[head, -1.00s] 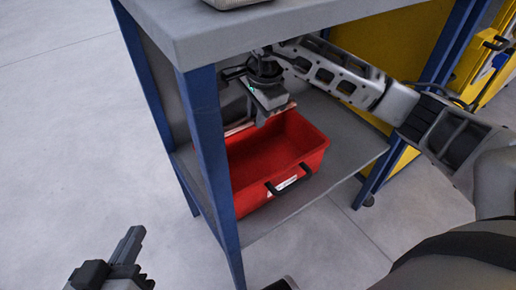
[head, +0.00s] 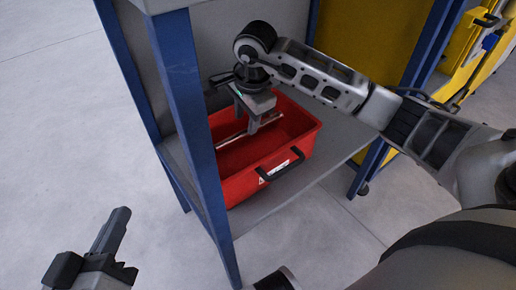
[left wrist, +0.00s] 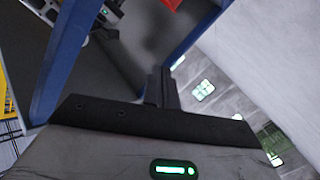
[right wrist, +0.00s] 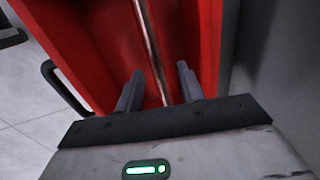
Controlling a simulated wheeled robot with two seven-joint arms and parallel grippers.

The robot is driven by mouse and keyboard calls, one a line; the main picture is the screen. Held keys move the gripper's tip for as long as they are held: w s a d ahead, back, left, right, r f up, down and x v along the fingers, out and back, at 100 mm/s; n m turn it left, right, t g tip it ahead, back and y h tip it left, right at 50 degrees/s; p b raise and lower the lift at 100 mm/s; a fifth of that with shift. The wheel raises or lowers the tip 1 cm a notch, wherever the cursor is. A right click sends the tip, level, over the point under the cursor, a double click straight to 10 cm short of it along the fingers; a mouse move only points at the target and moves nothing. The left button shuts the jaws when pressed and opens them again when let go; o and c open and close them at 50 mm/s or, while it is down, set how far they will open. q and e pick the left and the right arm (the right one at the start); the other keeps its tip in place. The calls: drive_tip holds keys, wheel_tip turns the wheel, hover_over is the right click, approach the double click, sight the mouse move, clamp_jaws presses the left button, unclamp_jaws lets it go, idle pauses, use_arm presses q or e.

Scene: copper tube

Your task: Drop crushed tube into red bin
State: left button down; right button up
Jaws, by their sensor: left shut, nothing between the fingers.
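The red bin (head: 292,165) stands on the lower shelf of a blue-legged bench. The thin copper tube (head: 232,138) is within the bin's opening, slanting across it; I cannot tell whether it touches the bottom. My right gripper (head: 258,126) points down over the bin. In the right wrist view its two fingers (right wrist: 160,88) are apart, with the tube (right wrist: 150,38) running between them with gaps on both sides, over the red bin (right wrist: 85,35). My left gripper (head: 120,216) is shut and empty, away from the bench at lower left; its fingers also show in the left wrist view (left wrist: 157,86).
The blue bench leg (head: 190,120) stands just left of the bin. The grey shelf (head: 330,172) has bare room right of the bin. Yellow cabinet panels (head: 365,40) stand behind my right arm. The floor at left is clear.

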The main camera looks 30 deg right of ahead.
use_arm(q)
drive_tip(key=p, duration=0.1)
drive_tip(key=f+m+y+p, duration=0.1)
drive_tip(key=shift+s+a+f+g+p, duration=0.1)
drive_tip(key=shift+s+a+g+p, duration=0.05)
drive_tip(key=shift+a+g+p, duration=0.2)
use_arm(e)
wheel_tip(320, 180, up, 7)
drive_tip(key=s, duration=0.1)
drive_tip(key=shift+s+r, duration=0.2)
drive_tip(key=shift+s, duration=0.05)
drive_tip(key=shift+d, duration=0.1)
